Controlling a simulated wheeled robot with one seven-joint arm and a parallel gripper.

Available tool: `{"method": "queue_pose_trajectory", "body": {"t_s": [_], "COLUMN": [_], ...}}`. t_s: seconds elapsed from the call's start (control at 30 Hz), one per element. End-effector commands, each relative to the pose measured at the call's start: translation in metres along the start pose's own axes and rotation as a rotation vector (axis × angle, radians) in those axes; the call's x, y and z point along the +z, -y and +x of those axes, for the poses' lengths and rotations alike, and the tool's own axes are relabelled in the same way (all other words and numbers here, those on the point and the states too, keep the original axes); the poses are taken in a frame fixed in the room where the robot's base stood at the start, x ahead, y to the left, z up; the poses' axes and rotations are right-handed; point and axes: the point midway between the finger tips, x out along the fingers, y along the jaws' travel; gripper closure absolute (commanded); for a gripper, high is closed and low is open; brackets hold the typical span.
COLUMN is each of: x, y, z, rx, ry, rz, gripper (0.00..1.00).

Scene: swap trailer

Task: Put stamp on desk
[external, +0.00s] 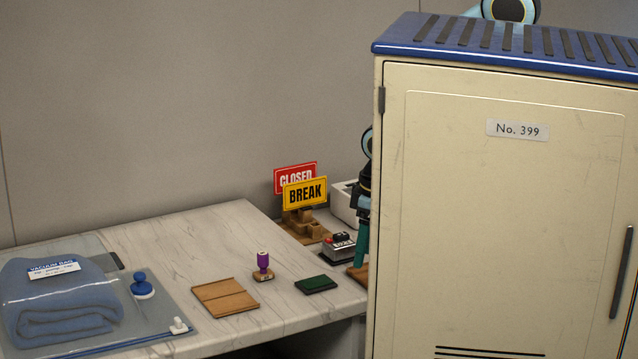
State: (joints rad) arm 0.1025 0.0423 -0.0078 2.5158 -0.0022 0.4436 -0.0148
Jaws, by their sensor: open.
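A stamp (263,268) with a purple handle and a wooden base stands upright on the pale marble-look desk (190,240), between a wooden board and a green pad. My gripper (361,258) is mostly hidden behind the tall locker. Only a dark wrist part and a teal finger pointing down show at the locker's left edge, to the right of the stamp and apart from it. The finger's tip is close to a brown wooden piece (358,274), which is partly hidden. I cannot see anything held.
The cream locker (500,220) with a blue top blocks the right side. A wooden board (225,297), a green pad (316,284) and a vacuum bag (70,310) with a blue knob (142,285) lie on the desk. CLOSED (295,177) and BREAK (305,194) signs stand behind.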

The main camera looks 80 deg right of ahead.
Motion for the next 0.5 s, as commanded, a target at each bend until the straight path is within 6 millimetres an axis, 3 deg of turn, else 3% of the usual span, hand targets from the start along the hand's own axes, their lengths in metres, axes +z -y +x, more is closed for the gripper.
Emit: {"method": "queue_pose_trajectory", "body": {"t_s": [0.3, 0.4, 0.5], "x": [-0.146, -0.179, -0.199], "y": [-0.004, -0.005, -0.005], "z": [-0.012, -0.016, -0.018], "rx": [-0.01, -0.013, -0.016], "ry": [-0.008, -0.009, -0.009], "rz": [-0.057, -0.074, -0.086], "gripper": [0.35, 0.35, 0.35]}}
